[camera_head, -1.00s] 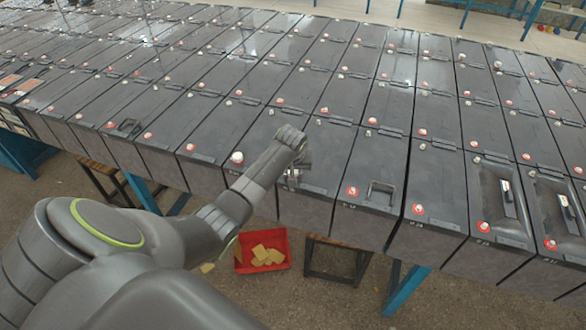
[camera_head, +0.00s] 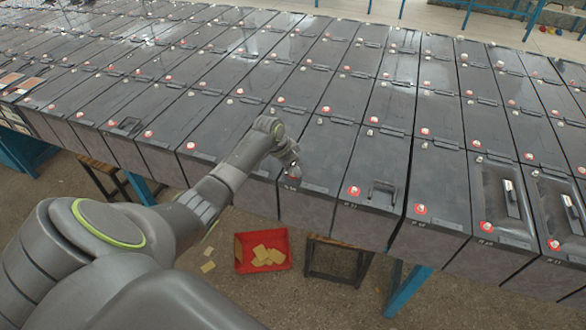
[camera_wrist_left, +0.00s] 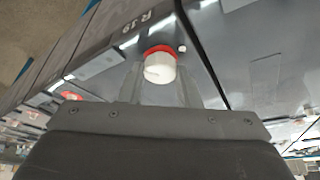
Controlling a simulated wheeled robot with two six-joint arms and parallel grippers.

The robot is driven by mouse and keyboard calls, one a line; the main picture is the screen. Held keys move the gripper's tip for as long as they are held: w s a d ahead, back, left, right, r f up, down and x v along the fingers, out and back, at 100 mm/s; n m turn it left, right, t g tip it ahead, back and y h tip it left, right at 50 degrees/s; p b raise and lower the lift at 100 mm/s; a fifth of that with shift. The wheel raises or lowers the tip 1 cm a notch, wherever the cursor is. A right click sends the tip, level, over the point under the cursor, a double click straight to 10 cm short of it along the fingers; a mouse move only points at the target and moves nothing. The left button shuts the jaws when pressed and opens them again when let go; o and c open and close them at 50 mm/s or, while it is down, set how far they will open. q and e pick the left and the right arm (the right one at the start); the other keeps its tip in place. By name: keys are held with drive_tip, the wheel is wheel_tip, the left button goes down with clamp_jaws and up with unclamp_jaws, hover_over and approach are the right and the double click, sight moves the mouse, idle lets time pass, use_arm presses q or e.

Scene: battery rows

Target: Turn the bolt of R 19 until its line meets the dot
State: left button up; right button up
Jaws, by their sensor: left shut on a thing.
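The bolt of R 19 (camera_wrist_left: 160,68) is a white round cap on a red ring, close up in the left wrist view. The printed label R 19 (camera_wrist_left: 138,28) is beside it on the battery's edge. My left gripper (camera_wrist_left: 161,82) is shut on the bolt, one finger on each side. I cannot tell whether the two are lined up. In the head view my left gripper (camera_head: 290,168) is at the battery's front edge and largely hides the bolt.
Rows of dark batteries (camera_head: 335,155) with red-ringed terminals fill the table. A neighbouring battery has a raised handle (camera_head: 382,192). A red bin (camera_head: 262,250) with yellow pieces stands on the floor by a dark stool (camera_head: 335,260). Loose yellow pieces (camera_head: 208,266) lie on the floor.

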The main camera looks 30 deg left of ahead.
use_arm(q)
drive_tip(key=m+b, duration=0.1)
drive_tip(key=m, duration=0.1)
drive_tip(key=m+g+h+b, duration=0.1)
drive_tip(key=m+b, duration=0.1)
drive_tip(key=shift+w+a+f+m+h, duration=0.2)
drive_tip(key=shift+m+h, duration=0.1)
drive_tip(key=shift+m, duration=0.1)
drive_tip(key=m+g+b, duration=0.1)
drive_tip(key=m+b, duration=0.2)
drive_tip(key=m+g+b, duration=0.1)
drive_tip(key=m+b, duration=0.3)
drive_tip(key=m+g+h+b, duration=0.1)
drive_tip(key=m+g+b, duration=0.1)
drive_tip(key=m+b, duration=0.1)
drive_tip(key=shift+w+m+b, duration=0.2)
drive_tip(key=shift+m+b, duration=0.2)
drive_tip(key=shift+b, duration=0.3)
drive_tip(key=m+g+b, duration=0.1)
drive_tip(key=m, duration=0.1)
drive_tip(key=shift+r+m, duration=0.2)
drive_tip(key=shift+m, duration=0.2)
drive_tip(key=m+g+y, duration=0.1)
drive_tip(key=m, duration=0.2)
drive_tip(key=shift+d+r+m, duration=0.1)
drive_tip(key=shift+m, duration=0.2)
drive_tip(key=shift+w+m+g+y, duration=0.15)
drive_tip(key=shift+m+g+y, duration=0.4)
drive_tip(key=shift+m, duration=1.25)
drive_tip(key=o, duration=1)
